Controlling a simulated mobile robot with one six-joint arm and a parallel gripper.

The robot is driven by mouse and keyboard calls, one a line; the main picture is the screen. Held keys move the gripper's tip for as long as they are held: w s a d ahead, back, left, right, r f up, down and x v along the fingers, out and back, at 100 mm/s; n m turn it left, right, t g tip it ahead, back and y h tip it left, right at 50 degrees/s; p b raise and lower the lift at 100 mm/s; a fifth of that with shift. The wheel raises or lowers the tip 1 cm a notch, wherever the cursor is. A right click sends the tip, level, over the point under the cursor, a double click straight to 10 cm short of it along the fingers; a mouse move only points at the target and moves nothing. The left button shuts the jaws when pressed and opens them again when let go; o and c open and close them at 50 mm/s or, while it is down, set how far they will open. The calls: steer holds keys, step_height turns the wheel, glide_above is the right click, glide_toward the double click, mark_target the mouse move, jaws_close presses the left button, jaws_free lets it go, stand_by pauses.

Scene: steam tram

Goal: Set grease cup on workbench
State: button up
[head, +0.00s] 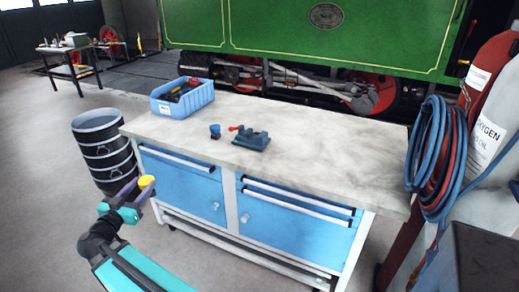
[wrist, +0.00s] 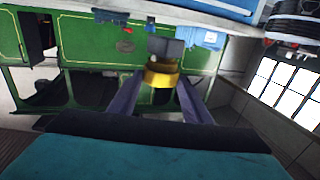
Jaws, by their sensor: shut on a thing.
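My gripper (head: 141,185) is in front of the workbench's left end, low in the head view. It is shut on a yellow grease cup (head: 148,181), held apart from the bench. In the wrist view the cup (wrist: 160,77) sits between the two purple fingers. A dark grey block shows just past it there; I cannot tell whether it is part of the cup. The workbench (head: 330,143) has a pale worn top and blue drawers, and its near edge lies right of and above my gripper.
On the bench are a blue bin (head: 168,108) with dark contents, a small blue item (head: 215,131) and a blue vise (head: 250,139). The front and right of the top are clear. Black drums (head: 103,155) stand left; hoses and cylinders (head: 487,135) stand right. A green tram (head: 290,25) is behind.

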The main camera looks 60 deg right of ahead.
steer(key=s+d+m+g+b, duration=0.25)
steer(key=s+d, duration=0.35)
steer(key=d, duration=0.5)
steer(key=s+d+m+g+b, duration=0.1)
steer(key=s+d+m+g, duration=0.15)
steer(key=s+d, duration=0.6)
steer(key=s+d+m+g+b, duration=0.2)
steer(key=s+d+g, duration=0.4)
steer(key=s+d, duration=0.9)
steer(key=x, duration=0.2)
steer(key=shift+d+f+b, duration=0.2)
steer(key=shift+d+b, duration=0.1)
steer(key=shift+d, duration=0.15)
steer(key=w+f+p+x, duration=0.1)
steer(key=p+x, duration=0.3)
steer(key=x, duration=1.1)
steer(key=shift+w+d+f, duration=0.25)
steer(key=shift+d+f, duration=0.15)
steer(key=shift+d, duration=0.3)
steer(key=shift+p, duration=0.3)
